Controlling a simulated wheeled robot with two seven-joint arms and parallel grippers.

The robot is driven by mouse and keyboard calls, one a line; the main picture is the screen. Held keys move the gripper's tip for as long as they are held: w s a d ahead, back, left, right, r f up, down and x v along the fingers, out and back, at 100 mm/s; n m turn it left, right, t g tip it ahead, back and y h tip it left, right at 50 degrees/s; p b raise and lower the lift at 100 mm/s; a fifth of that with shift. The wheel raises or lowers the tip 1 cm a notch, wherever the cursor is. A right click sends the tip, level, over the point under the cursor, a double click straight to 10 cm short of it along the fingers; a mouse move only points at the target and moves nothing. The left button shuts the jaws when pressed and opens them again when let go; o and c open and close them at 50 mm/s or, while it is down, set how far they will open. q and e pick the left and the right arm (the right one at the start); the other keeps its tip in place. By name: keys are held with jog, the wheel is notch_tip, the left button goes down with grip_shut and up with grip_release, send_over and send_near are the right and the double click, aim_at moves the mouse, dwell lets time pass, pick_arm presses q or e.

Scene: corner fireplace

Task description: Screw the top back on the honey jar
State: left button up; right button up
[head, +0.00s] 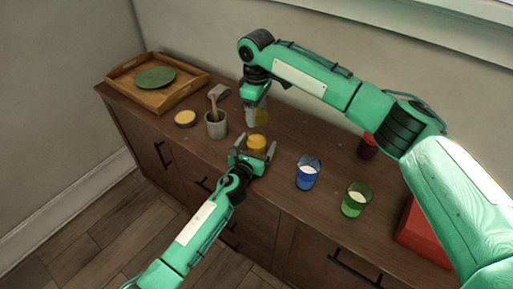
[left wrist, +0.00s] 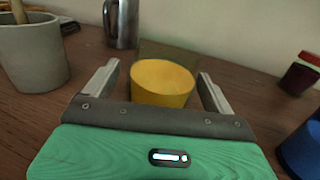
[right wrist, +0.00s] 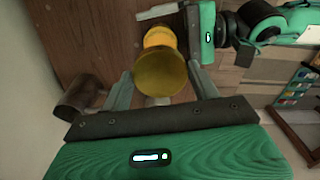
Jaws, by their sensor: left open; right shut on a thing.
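A yellow cylinder, which looks like the honey jar (head: 257,143), stands near the counter's front edge. In the left wrist view the yellow jar (left wrist: 162,82) is between the fingers of my left gripper (head: 252,157), which is open around it. My right gripper (head: 257,105) is above and behind the jar, pointing down. It is shut on an olive-yellow, see-through round piece (right wrist: 160,72), seemingly the top; I cannot tell for sure. In the right wrist view this piece partly covers the jar (right wrist: 160,38). I cannot tell whether piece and jar touch.
A grey cup with a stick (head: 215,125), a round yellow-topped item (head: 185,118) and a wooden tray (head: 190,92) with a green plate are left. A blue cup (head: 307,175), a green cup (head: 355,203) and a red box (head: 420,235) are right.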

pick_arm(q)
jog(key=shift+w+d, duration=0.3)
jog(key=shift+w, duration=0.25)
jog(key=shift+c, duration=0.2)
jog(key=c, duration=1.4)
pick_arm(e)
send_over(257, 138)
jog(key=shift+f, duration=2.45)
jog(key=shift+f, duration=0.9)
jog(key=shift+f, duration=0.6)
